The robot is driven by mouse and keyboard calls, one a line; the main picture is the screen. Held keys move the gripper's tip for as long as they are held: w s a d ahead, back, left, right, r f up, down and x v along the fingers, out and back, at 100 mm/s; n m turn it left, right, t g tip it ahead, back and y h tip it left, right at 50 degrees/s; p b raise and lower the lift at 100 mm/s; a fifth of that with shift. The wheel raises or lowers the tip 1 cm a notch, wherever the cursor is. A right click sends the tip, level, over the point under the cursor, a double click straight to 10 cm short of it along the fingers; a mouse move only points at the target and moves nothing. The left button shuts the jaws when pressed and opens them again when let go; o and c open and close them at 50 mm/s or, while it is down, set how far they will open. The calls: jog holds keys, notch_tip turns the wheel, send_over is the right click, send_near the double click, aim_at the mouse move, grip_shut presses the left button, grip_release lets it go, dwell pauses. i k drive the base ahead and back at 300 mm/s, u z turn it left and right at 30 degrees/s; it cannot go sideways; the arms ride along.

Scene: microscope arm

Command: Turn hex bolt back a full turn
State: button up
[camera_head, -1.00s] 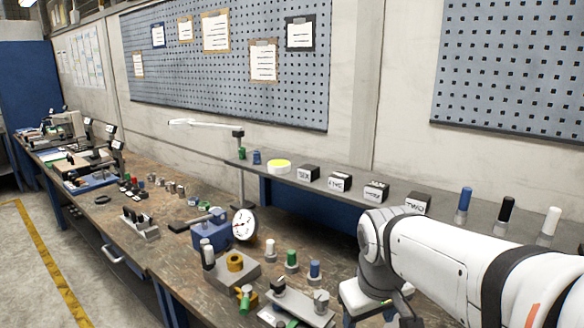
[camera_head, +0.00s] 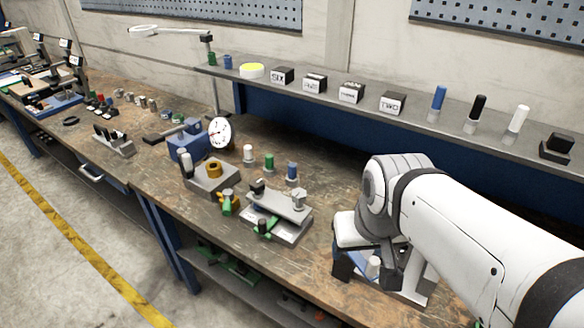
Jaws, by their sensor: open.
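My gripper (camera_head: 367,274) is at the lower right of the head view, low over the workbench (camera_head: 320,275). Its dark fingers point down and stand apart, open. A small pale cylinder and a bit of blue show between or behind them; I cannot tell whether the fingers touch these. A grey fixture (camera_head: 416,291) stands just right of the fingers, partly hidden by my wrist. I cannot make out a hex bolt; it may be hidden by my arm or too small to see.
Left of my gripper stands a metal fixture (camera_head: 280,228) with a flat bar and green knob. Beyond are a grey block with a brass ring (camera_head: 213,170), a dial gauge (camera_head: 220,132) and coloured pegs. A shelf (camera_head: 330,88) with labelled blocks runs behind. Bare bench lies in front.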

aim_at(298, 195)
jog(key=u, duration=1.05)
jog(key=k, duration=1.35)
jog(key=z, duration=0.45)
jog(key=i, duration=1)
jog(key=z, duration=0.05)
